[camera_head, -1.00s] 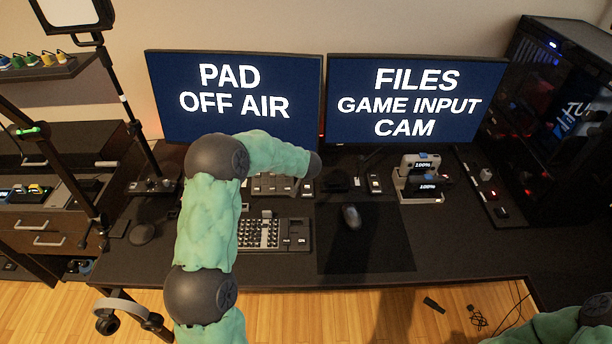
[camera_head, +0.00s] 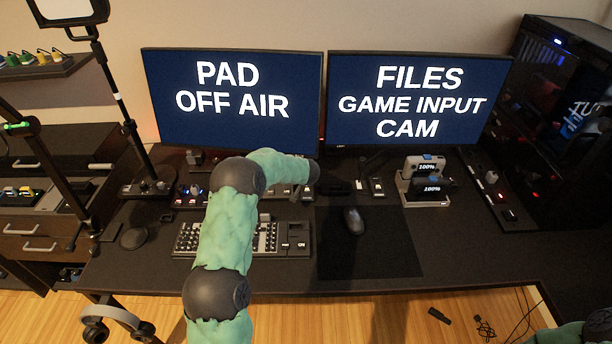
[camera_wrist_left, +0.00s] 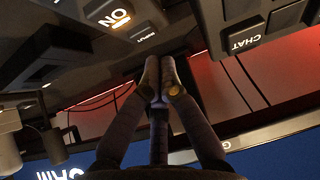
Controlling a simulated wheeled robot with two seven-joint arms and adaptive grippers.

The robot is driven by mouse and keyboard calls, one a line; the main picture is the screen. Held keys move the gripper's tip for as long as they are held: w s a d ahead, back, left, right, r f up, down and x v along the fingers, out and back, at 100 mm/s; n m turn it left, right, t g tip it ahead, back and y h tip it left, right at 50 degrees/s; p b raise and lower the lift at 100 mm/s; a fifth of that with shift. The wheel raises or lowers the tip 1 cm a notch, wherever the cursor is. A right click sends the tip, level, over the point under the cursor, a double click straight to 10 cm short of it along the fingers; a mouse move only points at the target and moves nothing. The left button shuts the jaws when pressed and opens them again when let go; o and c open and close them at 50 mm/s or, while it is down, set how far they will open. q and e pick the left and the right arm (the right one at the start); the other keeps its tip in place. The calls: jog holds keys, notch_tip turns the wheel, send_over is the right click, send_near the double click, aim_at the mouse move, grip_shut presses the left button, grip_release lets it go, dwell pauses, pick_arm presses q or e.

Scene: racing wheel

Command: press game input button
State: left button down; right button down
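No button that I can clearly read as game input shows. The right monitor (camera_head: 418,105) reads "FILES", "GAME INPUT" and "CAM". In the left wrist view, which is upside down, my left gripper (camera_wrist_left: 157,82) has its fingertips together with nothing visible between them. A dark panel with a lit "ON" key (camera_wrist_left: 115,18) lies to the upper left of the tips, and a "CHAT" key (camera_wrist_left: 247,37) to the upper right. The tips appear apart from both keys. In the head view my left arm reaches the rear of the desk, with its gripper hidden. My right gripper is out of view.
The left monitor (camera_head: 232,105) reads "PAD OFF AIR". A keyboard (camera_head: 265,238) lies partly behind my left arm. A mouse (camera_head: 354,221) rests on a dark mat (camera_head: 385,255). A dock (camera_head: 425,182) and a PC case (camera_head: 560,120) stand to the right.

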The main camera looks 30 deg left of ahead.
pick_arm(q)
jog(key=shift+f+b, duration=0.4)
jog(key=shift+f, duration=0.35)
jog(key=shift+f+p, duration=0.7)
jog(key=shift+p, duration=0.2)
jog(key=shift+s+f, duration=0.1)
jog(key=shift+f, duration=0.2)
jog(key=shift+d, duration=0.1)
notch_tip(320, 180, up, 5)
jog(key=p, duration=0.5)
jog(key=shift+r, duration=0.1)
jog(key=p+v, duration=0.3)
jog(key=v, duration=0.6)
jog(key=shift+s, duration=0.2)
